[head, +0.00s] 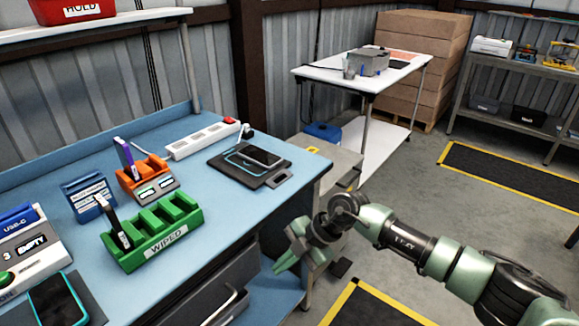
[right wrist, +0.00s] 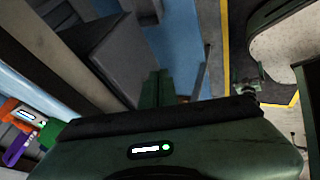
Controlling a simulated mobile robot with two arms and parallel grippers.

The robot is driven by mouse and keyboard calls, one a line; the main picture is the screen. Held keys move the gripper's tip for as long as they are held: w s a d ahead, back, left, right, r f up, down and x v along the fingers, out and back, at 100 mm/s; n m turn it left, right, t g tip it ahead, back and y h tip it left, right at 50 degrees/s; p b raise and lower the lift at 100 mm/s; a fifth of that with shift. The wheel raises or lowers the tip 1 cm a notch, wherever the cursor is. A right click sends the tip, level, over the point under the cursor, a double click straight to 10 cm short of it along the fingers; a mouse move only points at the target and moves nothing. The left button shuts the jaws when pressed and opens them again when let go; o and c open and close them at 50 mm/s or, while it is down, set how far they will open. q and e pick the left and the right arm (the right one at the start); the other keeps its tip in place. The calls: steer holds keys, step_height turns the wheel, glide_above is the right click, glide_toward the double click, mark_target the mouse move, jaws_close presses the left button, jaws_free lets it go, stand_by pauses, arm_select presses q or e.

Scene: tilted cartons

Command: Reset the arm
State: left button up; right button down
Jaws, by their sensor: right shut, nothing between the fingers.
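My right arm reaches in from the right in the head view. Its green gripper (head: 287,259) hangs just off the front right edge of the blue workbench (head: 230,209), beside the drawers, pointing down and left. It is shut and empty, touching nothing that I can see. In the right wrist view my gripper's green body fills the bottom, and its fingers (right wrist: 160,90) show only in part. My left gripper is in neither view.
On the bench stand a green WIPED rack (head: 165,240), an orange holder (head: 146,178), a phone on a dark pad (head: 250,166) and a power strip (head: 203,139). A grey cabinet (head: 335,165) stands close behind my right gripper. Open floor lies right.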

steer(key=a+f+m+t+y, duration=0.2)
steer(key=a+f+m+y, duration=0.15)
steer(key=a+y, duration=0.2)
steer(key=w+d+f+m+t, duration=0.4)
steer(key=d+f+m+t, duration=0.3)
steer(key=f+m, duration=0.15)
steer(key=s+d+f+m+t+h, duration=0.1)
steer(key=s+d+f+m+h, duration=0.35)
steer(key=d+f, duration=0.4)
steer(key=s+d+f+m+t+h, duration=0.1)
steer(key=s+d+f+m+h, duration=0.3)
steer(key=f, duration=0.7)
steer(key=s+d+f+m+g+h, duration=0.1)
steer(key=s+d+f+g, duration=0.2)
steer(key=s, duration=1.1)
steer(key=s+d+f+m+g+h, duration=0.2)
steer(key=s+d+f, duration=0.4)
steer(key=s, duration=0.8)
steer(key=s+d+f+m+g+h, duration=0.1)
steer(key=s+d+f+g, duration=0.3)
steer(key=s+f, duration=0.5)
steer(key=s+d, duration=0.1)
steer(key=s, duration=0.5)
steer(key=shift+f+m+g, duration=0.3)
steer(key=shift+f+m, duration=0.05)
steer(key=shift+f, duration=0.05)
